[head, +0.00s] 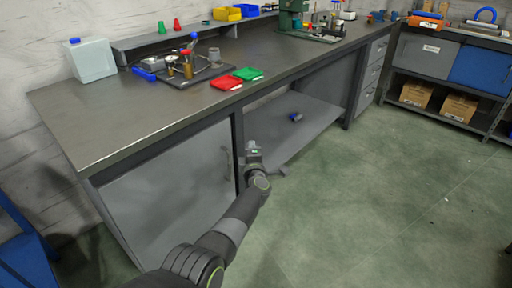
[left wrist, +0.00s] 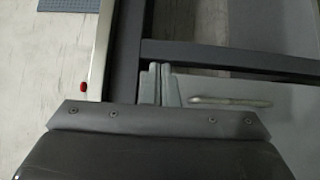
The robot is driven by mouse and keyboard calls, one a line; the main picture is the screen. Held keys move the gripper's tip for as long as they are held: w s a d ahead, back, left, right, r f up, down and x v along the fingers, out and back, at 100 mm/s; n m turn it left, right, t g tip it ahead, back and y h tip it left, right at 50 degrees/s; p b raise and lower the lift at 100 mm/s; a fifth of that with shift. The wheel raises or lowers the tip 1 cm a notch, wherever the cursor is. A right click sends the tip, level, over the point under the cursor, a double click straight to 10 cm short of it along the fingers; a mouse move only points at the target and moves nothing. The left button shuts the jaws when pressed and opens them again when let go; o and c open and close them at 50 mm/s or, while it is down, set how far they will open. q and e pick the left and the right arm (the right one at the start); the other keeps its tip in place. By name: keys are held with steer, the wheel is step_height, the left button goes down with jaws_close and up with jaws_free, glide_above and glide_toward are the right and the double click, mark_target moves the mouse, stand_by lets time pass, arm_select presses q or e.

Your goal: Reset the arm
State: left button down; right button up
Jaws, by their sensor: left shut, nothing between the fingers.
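My left arm reaches up from the bottom of the head view, with its left gripper (head: 276,169) in front of the workbench, below the front edge of the bench top. In the left wrist view the two grey fingers (left wrist: 158,84) lie close together, with nothing between them. The gripper is shut and empty. The fingertips are small and partly hidden by the wrist in the head view. My right arm and gripper are not in view.
The green floor (head: 385,200) to the right is clear.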

arm_select(q)
steer(key=shift+s+d+f, duration=0.15)
steer(key=shift+s+d, duration=0.4)
steer(key=shift+s, duration=0.05)
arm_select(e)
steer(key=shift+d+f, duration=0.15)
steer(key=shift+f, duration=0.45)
